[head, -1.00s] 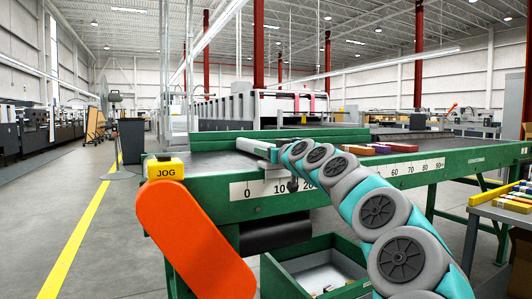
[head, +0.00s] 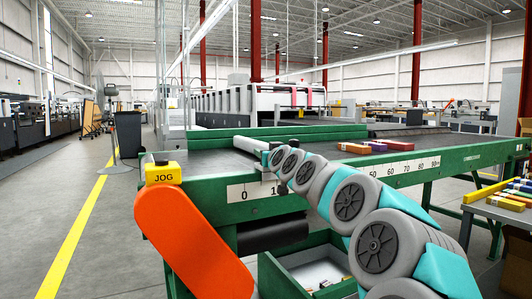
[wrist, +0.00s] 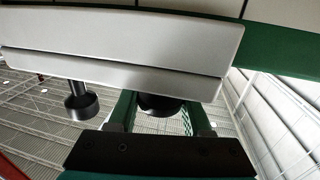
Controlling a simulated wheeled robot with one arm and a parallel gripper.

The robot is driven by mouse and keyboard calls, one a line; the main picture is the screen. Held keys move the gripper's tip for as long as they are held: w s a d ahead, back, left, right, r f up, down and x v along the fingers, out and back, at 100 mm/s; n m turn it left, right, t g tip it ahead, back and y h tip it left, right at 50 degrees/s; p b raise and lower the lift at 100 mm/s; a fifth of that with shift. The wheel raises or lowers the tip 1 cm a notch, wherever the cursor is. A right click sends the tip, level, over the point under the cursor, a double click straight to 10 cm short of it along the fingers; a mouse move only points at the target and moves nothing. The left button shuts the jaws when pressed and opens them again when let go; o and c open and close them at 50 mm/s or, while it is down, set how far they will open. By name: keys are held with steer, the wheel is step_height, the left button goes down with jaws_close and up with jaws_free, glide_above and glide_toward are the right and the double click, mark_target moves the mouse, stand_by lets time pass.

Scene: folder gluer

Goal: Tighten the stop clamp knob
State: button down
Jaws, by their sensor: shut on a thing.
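The stop clamp is a pale grey bar (wrist: 120,52) across the top of the wrist view, with two dark knobs below it. One knob (wrist: 160,104) sits between the fingers of my gripper (wrist: 160,118), which is shut on it. The other knob (wrist: 80,104) hangs on a thin stem to the left, clear of the fingers. In the head view, the pale stop bar (head: 250,145) lies on the green-framed table near the 10 mark of the scale (head: 254,191). My arm reaches to its front end; my fingers and the held knob cannot be made out there.
A yellow JOG box (head: 164,173) and an orange cover (head: 190,240) stand at the table's left end. Coloured cartons (head: 375,147) lie on the table to the right. A green bin (head: 310,262) sits under it. The left aisle is open floor.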

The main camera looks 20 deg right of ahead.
steer(key=shift+c, duration=1.7)
jaws_free()
steer(key=shift+s+r, duration=0.1)
steer(key=shift+s, duration=0.45)
steer(key=s+a, duration=0.1)
steer(key=s, duration=0.5)
steer(key=shift+s, duration=0.3)
steer(key=shift+s, duration=0.1)
